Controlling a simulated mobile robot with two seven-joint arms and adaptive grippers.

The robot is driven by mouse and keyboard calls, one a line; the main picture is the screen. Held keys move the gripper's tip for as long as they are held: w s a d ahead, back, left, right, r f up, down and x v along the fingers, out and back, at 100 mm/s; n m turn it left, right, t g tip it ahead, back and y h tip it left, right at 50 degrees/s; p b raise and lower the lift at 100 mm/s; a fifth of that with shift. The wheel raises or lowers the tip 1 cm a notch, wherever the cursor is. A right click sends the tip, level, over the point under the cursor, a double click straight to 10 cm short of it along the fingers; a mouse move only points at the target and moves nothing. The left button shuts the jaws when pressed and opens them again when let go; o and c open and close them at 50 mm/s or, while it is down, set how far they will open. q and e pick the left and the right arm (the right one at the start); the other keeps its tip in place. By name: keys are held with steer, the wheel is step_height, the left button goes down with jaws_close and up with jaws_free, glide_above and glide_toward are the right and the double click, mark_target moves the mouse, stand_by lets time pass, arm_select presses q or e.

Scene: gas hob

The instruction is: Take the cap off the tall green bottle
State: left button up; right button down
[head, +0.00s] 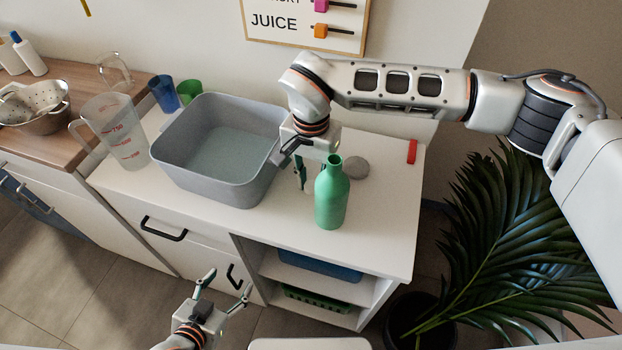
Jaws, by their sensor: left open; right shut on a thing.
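The tall green bottle (331,203) stands upright on the white worktop, right of the grey basin. Its narrow top shows a dark round mouth, with no cap that I can make out on it. My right gripper (308,183) points down close behind and left of the bottle, low over the worktop. One finger shows left of the bottle; the other is hidden behind it. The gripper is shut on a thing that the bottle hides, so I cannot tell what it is. My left gripper (224,288) is open and empty, low in front of the cabinet.
The grey basin (168,150) stands left of my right gripper. A grey disc (357,168) lies behind the bottle, and a red block (412,152) near the right edge. A measuring jug (112,135) and blue (163,93) and green cups (188,91) stand left. The worktop's front right is clear.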

mark_target(311, 185)
steer(key=c, duration=1.8)
jaws_free()
steer(key=shift+r, duration=0.3)
step_height(311, 185, up, 12)
steer(key=shift+f, duration=0.15)
